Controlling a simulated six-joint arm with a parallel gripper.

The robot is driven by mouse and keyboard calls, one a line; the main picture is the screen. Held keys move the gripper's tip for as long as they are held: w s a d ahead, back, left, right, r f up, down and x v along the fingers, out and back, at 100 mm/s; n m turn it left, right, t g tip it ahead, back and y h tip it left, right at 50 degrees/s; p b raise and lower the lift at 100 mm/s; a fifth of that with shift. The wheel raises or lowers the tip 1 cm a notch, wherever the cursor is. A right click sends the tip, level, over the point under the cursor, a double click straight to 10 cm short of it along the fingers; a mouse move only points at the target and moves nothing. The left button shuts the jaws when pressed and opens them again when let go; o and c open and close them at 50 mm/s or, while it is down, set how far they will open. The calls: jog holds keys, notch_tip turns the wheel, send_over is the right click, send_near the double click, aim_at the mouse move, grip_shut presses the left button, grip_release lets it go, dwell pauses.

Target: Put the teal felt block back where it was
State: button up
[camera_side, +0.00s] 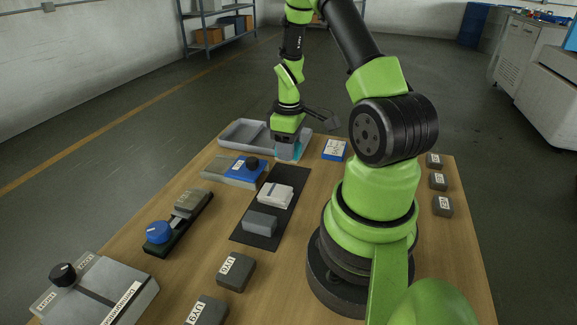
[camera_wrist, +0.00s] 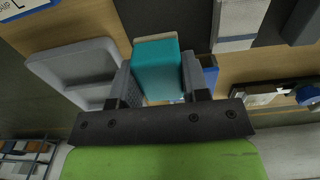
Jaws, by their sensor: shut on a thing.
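The teal felt block (camera_wrist: 157,62) is between the two fingers of my gripper (camera_wrist: 156,80) in the wrist view. The fingers are shut on its sides. In the side view my gripper (camera_side: 289,153) is at the far end of the dark mat (camera_side: 258,232), and only a strip of the teal block (camera_side: 299,151) shows beside a finger. I cannot tell its exact height above the table. A white block (camera_side: 275,195) and a grey block (camera_side: 260,223) sit on the mat. The mat (camera_wrist: 276,24) also shows in the wrist view.
A shallow grey tray (camera_side: 240,130) lies behind my gripper, left of it in the wrist view (camera_wrist: 62,62). A blue-topped fixture (camera_side: 247,168) and a blue-knobbed fixture (camera_side: 175,228) are left of the mat.

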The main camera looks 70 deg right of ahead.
aim_at(289, 175)
jog(key=shift+f, duration=2.55)
jog(key=o, duration=0.8)
jog(key=shift+f, duration=0.15)
